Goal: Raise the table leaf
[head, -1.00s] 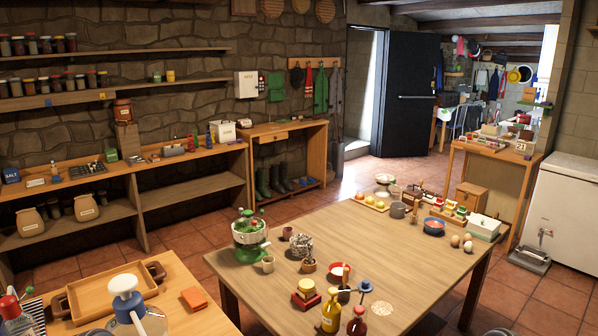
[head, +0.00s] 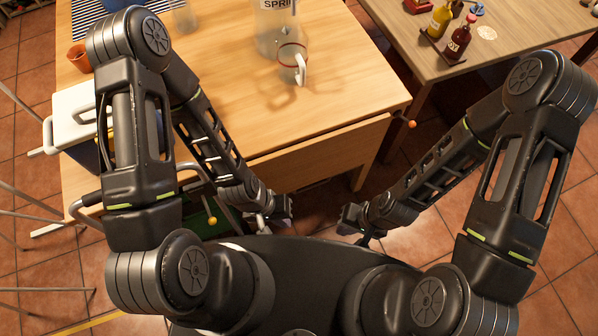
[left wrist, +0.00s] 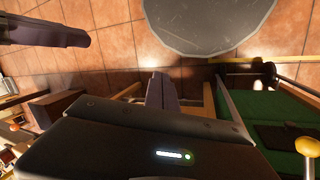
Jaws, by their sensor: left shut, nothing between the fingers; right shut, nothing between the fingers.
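The wooden table (head: 215,75) fills the upper middle of the head view. Its leaf (head: 325,150) appears to hang down along the near edge. An orange knob (head: 411,124) shows at the table's right corner. My left gripper (head: 284,212) is shut and empty, low in front of the leaf. Its fingers also show in the left wrist view (left wrist: 158,92), over the tiled floor. My right gripper (head: 352,224) is shut and empty, low to the right of the left one. Both grippers look apart from the leaf. The leaf's lower part is partly hidden by my left arm.
A clear jug (head: 290,62) and a large clear container (head: 272,35) stand on the table. A white-lidded box (head: 75,115) is at the left. A green surface with a yellow knob (head: 212,220) lies below my left arm. A second table (head: 425,60) stands at the upper right.

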